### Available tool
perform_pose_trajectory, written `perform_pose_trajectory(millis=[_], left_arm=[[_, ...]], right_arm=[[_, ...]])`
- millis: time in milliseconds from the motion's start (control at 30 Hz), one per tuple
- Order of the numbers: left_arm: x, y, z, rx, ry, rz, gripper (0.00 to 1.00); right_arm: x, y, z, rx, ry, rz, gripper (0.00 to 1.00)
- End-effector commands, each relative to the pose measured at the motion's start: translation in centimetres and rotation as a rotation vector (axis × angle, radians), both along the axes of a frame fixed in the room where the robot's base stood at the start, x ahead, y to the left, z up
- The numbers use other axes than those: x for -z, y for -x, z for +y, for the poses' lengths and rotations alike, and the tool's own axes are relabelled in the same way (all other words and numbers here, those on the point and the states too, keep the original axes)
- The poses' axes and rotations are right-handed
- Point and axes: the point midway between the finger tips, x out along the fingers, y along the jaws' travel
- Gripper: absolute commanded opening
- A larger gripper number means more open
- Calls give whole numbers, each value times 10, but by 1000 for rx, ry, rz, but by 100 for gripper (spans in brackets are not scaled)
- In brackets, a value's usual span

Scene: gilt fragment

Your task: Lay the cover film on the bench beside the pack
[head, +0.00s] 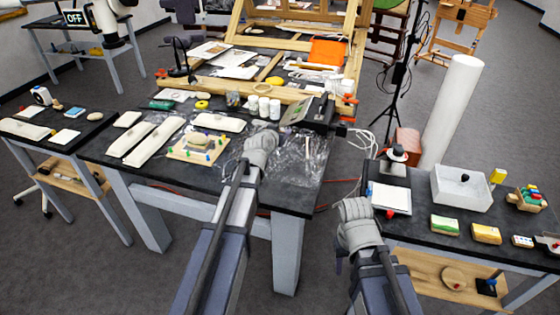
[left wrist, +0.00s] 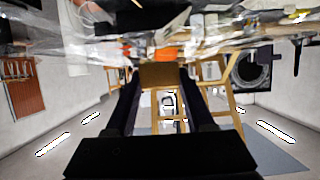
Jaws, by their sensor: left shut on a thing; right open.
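The cover film (head: 290,160) is a clear, crumpled, shiny sheet over the front right of the dark middle bench (head: 225,178). My left gripper (head: 262,143) is at the film's left part, shut on it; its fingertips are mostly hidden by my wrist. In the left wrist view the film (left wrist: 110,50) stretches across the top, beyond the dark fingers of my left gripper (left wrist: 160,85). I cannot tell for sure which thing is the pack. A tan board with coloured pins and a pale piece (head: 200,147) lies just left of the film. My right gripper (head: 354,212) is open, before the right bench.
Long white pads (head: 153,137) lie left of the pinned board. A dark boxy device (head: 308,112) and white jars (head: 264,106) stand behind the film. The right bench holds a white tray (head: 461,187) and a white pad (head: 390,198). A floor gap separates the benches.

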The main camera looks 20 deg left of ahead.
Motion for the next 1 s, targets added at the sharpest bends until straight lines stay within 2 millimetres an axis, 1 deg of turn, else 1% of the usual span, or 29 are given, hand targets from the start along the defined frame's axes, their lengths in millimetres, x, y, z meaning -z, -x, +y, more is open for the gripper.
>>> perform_pose_trajectory(millis=[33, 233, 300, 467, 533, 667, 833, 900, 1000], left_arm=[[15, 0, 0, 0, 0, 0, 0], [45, 0, 0, 0, 0, 0, 0], [49, 0, 0, 0, 0, 0, 0], [48, 0, 1, -1, 0, 0, 0], [50, 0, 1, -1, 0, 0, 0], [63, 0, 1, -1, 0, 0, 0], [84, 0, 1, -1, 1, 0, 0], [87, 0, 1, -1, 1, 0, 0], [85, 0, 1, 0, 1, 0, 0]], right_arm=[[15, 0, 0, 0, 0, 0, 50], [45, 0, 0, 0, 0, 0, 50], [49, 0, 0, 0, 0, 0, 50], [48, 0, 0, 0, 0, 0, 50], [50, 0, 0, 0, 0, 0, 50], [63, 0, 0, 0, 0, 0, 50], [84, 0, 0, 0, 0, 0, 50], [87, 0, 0, 0, 0, 0, 50], [85, 0, 0, 0, 0, 0, 50]])
